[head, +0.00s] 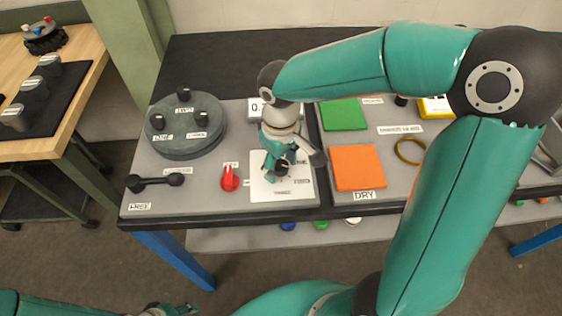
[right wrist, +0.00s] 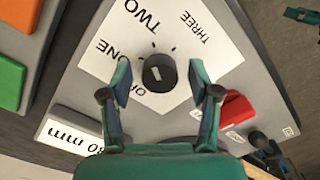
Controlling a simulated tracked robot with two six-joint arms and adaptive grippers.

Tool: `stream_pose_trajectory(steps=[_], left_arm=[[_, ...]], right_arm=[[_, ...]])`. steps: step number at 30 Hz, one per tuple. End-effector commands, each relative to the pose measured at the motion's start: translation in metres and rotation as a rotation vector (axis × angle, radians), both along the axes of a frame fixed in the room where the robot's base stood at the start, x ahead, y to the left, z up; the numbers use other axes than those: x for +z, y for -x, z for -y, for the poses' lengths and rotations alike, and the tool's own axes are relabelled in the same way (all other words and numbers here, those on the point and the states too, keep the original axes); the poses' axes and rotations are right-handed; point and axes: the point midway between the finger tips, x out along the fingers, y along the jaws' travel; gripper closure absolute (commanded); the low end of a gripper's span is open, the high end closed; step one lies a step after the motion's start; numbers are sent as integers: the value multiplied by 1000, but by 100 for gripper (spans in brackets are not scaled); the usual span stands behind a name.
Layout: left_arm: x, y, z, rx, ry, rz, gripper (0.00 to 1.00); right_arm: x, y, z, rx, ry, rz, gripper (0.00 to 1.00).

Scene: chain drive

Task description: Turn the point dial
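The point dial is a round black knob (right wrist: 158,73) with a short white mark, on a white plate (right wrist: 105,58) lettered OFF, ONE, TWO and THREE. I cannot tell which label the mark points at. My right gripper (right wrist: 161,70) is open, with one finger on each side of the knob and gaps showing. In the head view my right gripper (head: 281,160) points down over the white plate (head: 262,191) and largely hides the knob. Part of my left gripper (head: 176,309) shows at the bottom edge, far from the dial; its fingers are unclear.
A red switch (head: 229,178) stands left of the plate and a black handle (head: 155,182) farther left. A round grey disc (head: 182,143) with black knobs lies behind them. Orange (head: 357,167) and green (head: 344,114) pads lie to the right.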

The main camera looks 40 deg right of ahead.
Motion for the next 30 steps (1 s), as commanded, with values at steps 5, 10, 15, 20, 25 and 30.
stream_pose_trajectory(steps=[5,10,15,20,25,30], left_arm=[[0,0,0,0,0,0,60],[1,0,0,0,0,0,60],[1,0,0,0,0,0,60],[0,0,0,0,0,0,60],[0,0,0,0,0,0,60],[0,0,0,0,0,0,60]], right_arm=[[1,0,0,0,0,1,39],[12,-1,0,-1,0,3,39],[41,-2,0,1,-1,7,39],[73,-2,0,0,0,6,39],[102,-1,0,1,-1,4,39],[116,0,0,1,0,0,39]])
